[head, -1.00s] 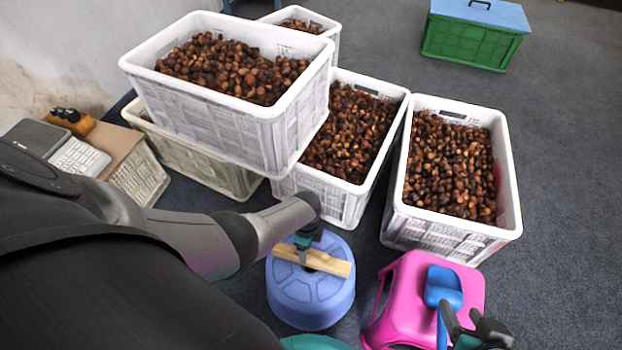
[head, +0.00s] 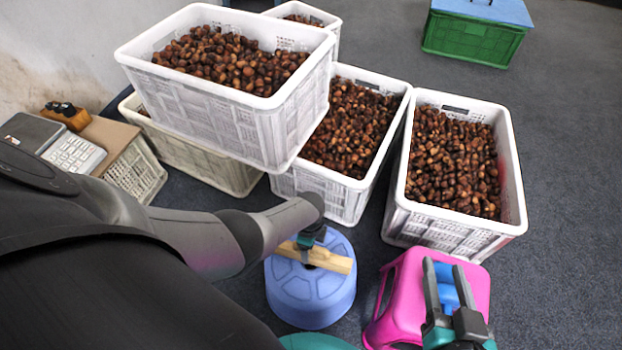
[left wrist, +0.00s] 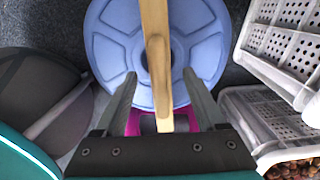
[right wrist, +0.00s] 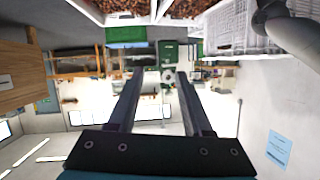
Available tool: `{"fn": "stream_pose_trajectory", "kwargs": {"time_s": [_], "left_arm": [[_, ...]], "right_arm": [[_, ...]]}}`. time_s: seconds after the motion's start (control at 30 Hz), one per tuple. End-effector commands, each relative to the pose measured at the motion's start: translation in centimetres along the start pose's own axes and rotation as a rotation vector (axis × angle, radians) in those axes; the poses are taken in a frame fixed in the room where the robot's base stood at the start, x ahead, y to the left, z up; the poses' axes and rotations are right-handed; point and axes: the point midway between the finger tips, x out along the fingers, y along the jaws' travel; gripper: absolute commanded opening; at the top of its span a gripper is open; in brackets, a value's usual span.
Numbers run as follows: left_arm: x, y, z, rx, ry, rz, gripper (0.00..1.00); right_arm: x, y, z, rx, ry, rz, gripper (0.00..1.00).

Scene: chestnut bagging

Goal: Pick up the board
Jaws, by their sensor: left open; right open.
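The board (head: 335,261) is a light wooden strip lying across the top of a round blue stool (head: 310,295). My left gripper (head: 307,243) is over it from above, hiding part of it. In the left wrist view the board (left wrist: 154,20) runs between the spread fingers of the left gripper (left wrist: 159,74), with a raised wooden piece on it. The fingers are open, with a gap on each side. My right gripper (head: 445,267) is open above the pink stool (head: 405,300). In the right wrist view the right gripper (right wrist: 160,73) is empty and faces across the room.
A blue scoop (head: 446,274) on the pink stool is partly hidden by my right gripper. White crates of chestnuts, one stacked higher (head: 215,115) and one at the right (head: 455,233), stand beyond the stools. A green box (head: 465,40) is farther back. Open floor lies at right.

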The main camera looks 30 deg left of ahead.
Motion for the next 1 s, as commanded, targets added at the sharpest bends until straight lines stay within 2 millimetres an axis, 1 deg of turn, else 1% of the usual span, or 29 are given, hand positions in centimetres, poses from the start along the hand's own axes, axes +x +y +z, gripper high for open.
{"fn": "stream_pose_trajectory", "kwargs": {"time_s": [0.07, 0.27, 0.5, 0.9, 0.97, 1.0], "left_arm": [[0.4, 0.0, 0.0, 0.0, 0.0, 0.0, 0.72], [1.1, 0.0, 0.0, 0.0, 0.001, 0.0, 0.72], [1.9, 0.0, 0.0, 0.0, 0.001, 0.001, 0.72], [1.9, 0.0, 0.0, 0.0, 0.001, 0.001, 0.72], [1.9, 0.0, 0.0, 0.0, 0.001, 0.001, 0.67], [1.9, 0.0, 0.0, 0.001, 0.001, 0.001, 0.62]], "right_arm": [[0.0, -0.4, 0.1, 0.009, 0.039, -0.01, 0.5], [-0.2, -1.3, -0.5, 0.031, 0.148, -0.033, 0.5], [-0.8, -2.1, -1.1, 0.057, 0.261, -0.053, 0.5], [-1.1, -2.3, -1.5, 0.065, 0.299, -0.058, 0.5], [-1.1, -2.3, -1.4, 0.065, 0.299, -0.058, 0.5], [-1.1, -2.3, -1.4, 0.065, 0.298, -0.058, 0.5]]}}
